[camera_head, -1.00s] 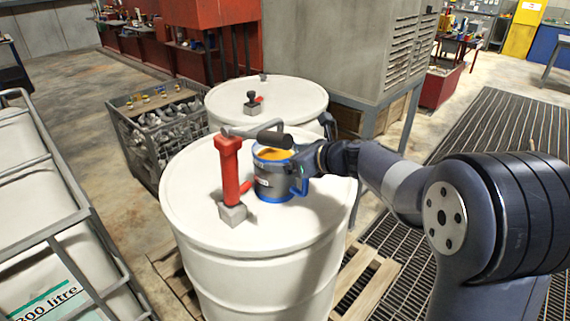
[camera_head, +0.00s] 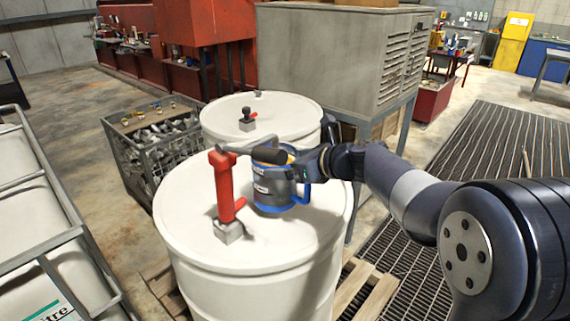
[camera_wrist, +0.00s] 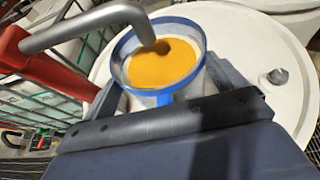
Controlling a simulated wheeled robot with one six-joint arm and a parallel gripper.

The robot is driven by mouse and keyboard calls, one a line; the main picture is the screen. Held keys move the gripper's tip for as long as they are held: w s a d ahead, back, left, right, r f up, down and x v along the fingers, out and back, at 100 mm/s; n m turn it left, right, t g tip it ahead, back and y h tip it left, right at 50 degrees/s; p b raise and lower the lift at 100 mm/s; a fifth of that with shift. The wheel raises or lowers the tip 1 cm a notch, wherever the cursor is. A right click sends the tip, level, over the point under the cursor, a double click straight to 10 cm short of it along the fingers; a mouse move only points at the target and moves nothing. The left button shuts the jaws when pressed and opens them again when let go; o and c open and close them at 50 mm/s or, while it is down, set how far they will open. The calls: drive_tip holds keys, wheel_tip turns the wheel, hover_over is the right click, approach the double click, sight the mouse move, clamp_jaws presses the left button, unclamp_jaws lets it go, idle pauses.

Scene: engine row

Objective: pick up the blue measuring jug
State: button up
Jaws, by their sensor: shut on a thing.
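The blue measuring jug (camera_head: 272,188) has a grey body with blue rim, base and handle, and sits upright at the top of the near white drum. In the wrist view the jug (camera_wrist: 135,52) holds an orange-yellow content. My gripper (camera_head: 296,168) reaches in from the right and is shut on the jug, with a finger on each side of it in the wrist view (camera_wrist: 160,88). I cannot tell whether the jug's base touches the drum lid. The fingertips are partly hidden in the head view.
The near white drum (camera_head: 185,230) carries a red hand pump (camera_head: 224,185), close left of the jug; its grey spout hangs over the jug's mouth in the wrist view (camera_wrist: 95,25). A second drum (camera_head: 285,108) stands behind. A crate of metal parts (camera_head: 128,160) stands left.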

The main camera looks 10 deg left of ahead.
drive_tip(key=s+d+b, duration=0.1)
drive_tip(key=s+d, duration=0.2)
drive_tip(key=d, duration=0.4)
drive_tip(key=s+d+b, duration=0.2)
drive_tip(key=s+d, duration=0.2)
drive_tip(key=d, duration=0.3)
drive_tip(key=shift+s+r, duration=0.15)
drive_tip(key=shift+s, duration=0.15)
drive_tip(key=shift+d, duration=0.15)
drive_tip(key=shift+s, duration=0.1)
